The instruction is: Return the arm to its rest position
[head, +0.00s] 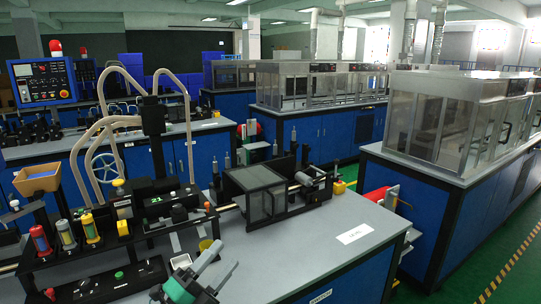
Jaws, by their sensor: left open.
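My left gripper (219,264) is at the bottom centre of the head view, low over the near grey bench (310,262). Its two grey fingers are apart, with nothing visible between them. A green part of my left arm shows behind the fingers at the bottom edge. My right gripper is not in view.
A black machine with a clear-walled box (254,192) stands behind my left gripper. A small yellow cup (205,245) is close to the fingers. Red (40,240) and yellow (90,228) cylinders stand at left. The bench is clear around the white label (355,233).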

